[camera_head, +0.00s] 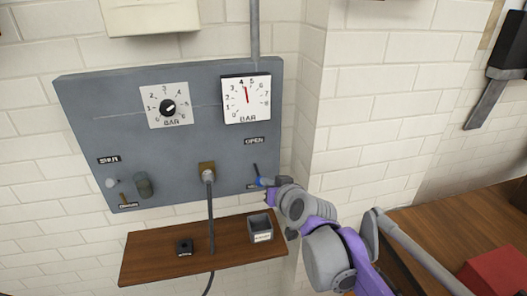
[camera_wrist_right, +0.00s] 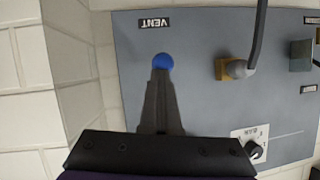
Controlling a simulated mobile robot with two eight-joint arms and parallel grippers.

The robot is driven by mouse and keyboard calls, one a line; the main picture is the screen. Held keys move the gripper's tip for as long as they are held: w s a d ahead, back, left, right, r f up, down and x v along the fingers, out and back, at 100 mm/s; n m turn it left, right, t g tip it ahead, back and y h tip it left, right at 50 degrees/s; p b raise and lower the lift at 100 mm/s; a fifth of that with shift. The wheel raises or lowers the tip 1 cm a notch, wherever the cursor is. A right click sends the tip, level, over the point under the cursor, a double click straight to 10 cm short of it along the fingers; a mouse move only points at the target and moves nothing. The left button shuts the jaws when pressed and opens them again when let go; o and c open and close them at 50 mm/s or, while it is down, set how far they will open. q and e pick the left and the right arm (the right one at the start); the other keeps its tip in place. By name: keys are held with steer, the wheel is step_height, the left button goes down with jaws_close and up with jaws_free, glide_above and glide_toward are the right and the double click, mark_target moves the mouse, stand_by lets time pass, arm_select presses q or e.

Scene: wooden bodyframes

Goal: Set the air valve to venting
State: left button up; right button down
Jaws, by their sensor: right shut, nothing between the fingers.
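The blue part of the air valve (camera_head: 264,181) is at the lower right of the grey panel, by a mostly hidden label. A thin dark stick rises just above it. In the right wrist view the blue rounded end (camera_wrist_right: 163,61) shows just below the upside-down VENT label (camera_wrist_right: 154,22). The OPEN label (camera_head: 255,140) is higher on the panel. My right gripper (camera_head: 271,188) is shut and empty, close to the blue part; its dark fingers (camera_wrist_right: 160,90) reach toward it in the wrist view. I cannot tell whether they touch. My left gripper is not in view.
The grey panel (camera_head: 105,142) also carries a dial knob (camera_head: 168,107), a pressure gauge (camera_head: 246,98) and a brass fitting with a hose (camera_head: 208,174). A wooden shelf (camera_head: 150,266) with a grey box (camera_head: 261,229) is below. A wall corner stands right of the panel.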

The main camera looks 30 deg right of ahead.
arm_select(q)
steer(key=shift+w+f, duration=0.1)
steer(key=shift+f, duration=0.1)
arm_select(e)
steer(key=f, duration=0.3)
steer(key=w+f, duration=0.1)
steer(key=f, duration=0.1)
steer(key=shift+s, duration=0.1)
stand_by(0.4)
